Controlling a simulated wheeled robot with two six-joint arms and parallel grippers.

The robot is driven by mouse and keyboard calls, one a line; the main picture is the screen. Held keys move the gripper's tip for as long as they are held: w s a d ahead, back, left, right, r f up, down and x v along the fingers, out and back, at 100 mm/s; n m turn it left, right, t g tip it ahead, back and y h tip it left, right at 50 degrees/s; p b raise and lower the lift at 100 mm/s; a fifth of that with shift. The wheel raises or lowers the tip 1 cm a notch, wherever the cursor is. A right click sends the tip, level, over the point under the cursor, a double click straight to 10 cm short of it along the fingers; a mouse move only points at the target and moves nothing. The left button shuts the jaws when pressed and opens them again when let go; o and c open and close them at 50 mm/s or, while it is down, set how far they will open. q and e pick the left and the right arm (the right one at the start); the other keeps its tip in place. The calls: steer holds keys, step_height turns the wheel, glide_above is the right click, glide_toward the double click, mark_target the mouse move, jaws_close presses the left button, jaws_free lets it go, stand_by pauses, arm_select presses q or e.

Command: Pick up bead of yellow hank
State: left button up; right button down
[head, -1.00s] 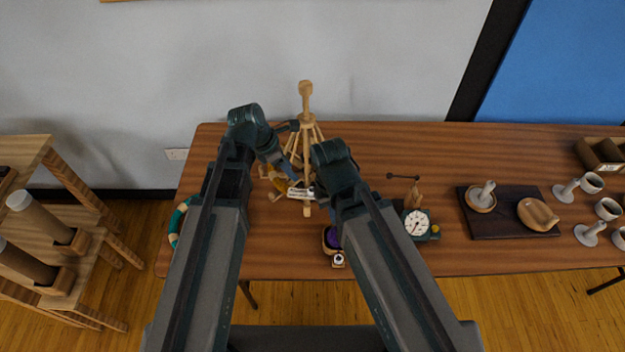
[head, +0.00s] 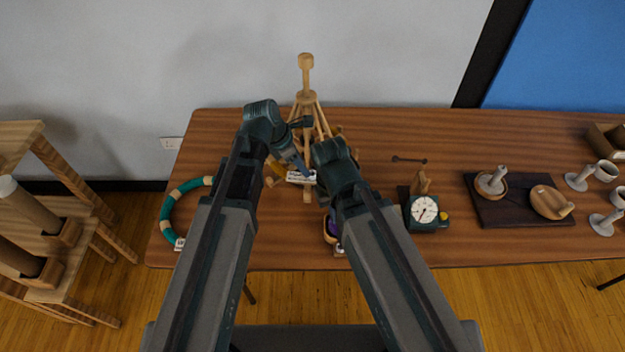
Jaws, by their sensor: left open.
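A small part of a yellow hank (head: 278,169) shows on the table, beside the white label (head: 300,178) at the foot of a wooden stand (head: 306,98). A small wooden piece at its lower left may be its bead, but it is too small to tell. My left gripper (head: 306,174) points down and right, close to the label and just right of the yellow hank. It is open, with nothing seen between its fingers. My right arm's links cover the area right of the stand's foot, and its gripper is hidden.
A teal and cream ring (head: 168,212) lies at the table's left end. A purple-filled bowl (head: 330,232) is partly behind my right arm. A dial scale (head: 424,211), a dark board (head: 512,210) with wooden dishes and several pale cups stand right.

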arm_select(q)
steer(key=shift+b+x, duration=2.35)
steer(key=shift+x, duration=0.3)
steer(key=shift+w+d+r, duration=0.1)
steer(key=shift+r, duration=0.1)
steer(key=shift+c, duration=0.3)
jaws_close()
